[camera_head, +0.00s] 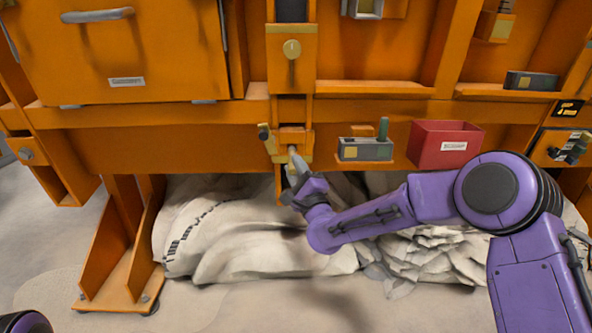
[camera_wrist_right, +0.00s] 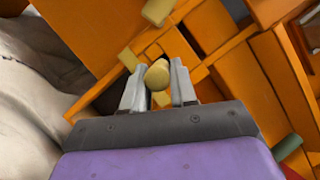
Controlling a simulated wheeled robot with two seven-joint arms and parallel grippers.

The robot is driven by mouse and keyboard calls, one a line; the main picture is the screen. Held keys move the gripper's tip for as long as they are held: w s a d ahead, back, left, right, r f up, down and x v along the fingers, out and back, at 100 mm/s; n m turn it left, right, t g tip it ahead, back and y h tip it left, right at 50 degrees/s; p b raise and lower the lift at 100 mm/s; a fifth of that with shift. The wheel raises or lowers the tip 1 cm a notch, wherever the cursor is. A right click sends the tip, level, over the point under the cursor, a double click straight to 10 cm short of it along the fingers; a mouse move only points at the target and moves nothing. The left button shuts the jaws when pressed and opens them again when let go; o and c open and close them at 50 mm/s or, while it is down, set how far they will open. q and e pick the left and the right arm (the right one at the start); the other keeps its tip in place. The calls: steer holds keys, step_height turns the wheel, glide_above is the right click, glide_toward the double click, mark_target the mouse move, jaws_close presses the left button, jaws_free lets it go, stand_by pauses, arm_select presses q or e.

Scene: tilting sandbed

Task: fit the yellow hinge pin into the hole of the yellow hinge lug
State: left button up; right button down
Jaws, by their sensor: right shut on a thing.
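The yellow hinge pin (camera_wrist_right: 157,75) is a short yellow cylinder between the two fingertips of my right gripper (camera_wrist_right: 158,86) in the wrist view. That gripper is shut on it. In the head view my right gripper (camera_head: 294,158) reaches up to the yellow hinge lug (camera_head: 292,137) on the orange frame, just in front of and below it. The fingers hide the pin there. My left gripper is out of view.
A yellow-tipped peg (camera_head: 264,131) sticks out left of the lug. To the right are a grey block (camera_head: 366,149) with a green peg (camera_head: 383,128) and a red bin (camera_head: 444,144). Pale sacks (camera_head: 250,235) lie below. An orange frame leg (camera_head: 118,240) stands at left.

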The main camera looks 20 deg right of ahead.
mark_target(294, 173)
steer(key=shift+w+d+r+p, duration=0.15)
steer(key=shift+w+d+p, duration=0.1)
steer(key=shift+w, duration=0.55)
steer(key=shift+w+d+r+p, duration=0.1)
steer(key=shift+w+d+r, duration=0.1)
steer(key=shift+w, duration=0.65)
steer(key=shift+w+d+r+p, duration=0.15)
steer(key=shift+w+d+p, duration=0.1)
steer(key=shift+w, duration=0.55)
steer(key=shift+d+r, duration=0.1)
steer(key=shift+r, duration=0.1)
steer(key=shift+f, duration=0.1)
steer(key=shift+s+f, duration=0.1)
steer(key=shift+s, duration=0.1)
steer(key=shift+s+a+f+b, duration=0.25)
steer(key=shift+s+a, duration=0.15)
steer(key=shift+s, duration=0.9)
steer(key=shift+s+a+f+b, duration=0.2)
steer(key=shift+s+a, duration=0.25)
steer(key=shift+s, duration=0.9)
steer(key=shift+s+a+f+b, duration=0.25)
steer(key=shift+s+a, duration=0.15)
steer(key=shift+s, duration=0.9)
steer(key=shift+w, duration=0.15)
steer(key=shift+w+d+r+p, duration=0.1)
steer(key=shift+w+d+p, duration=0.2)
steer(key=shift+w, duration=0.6)
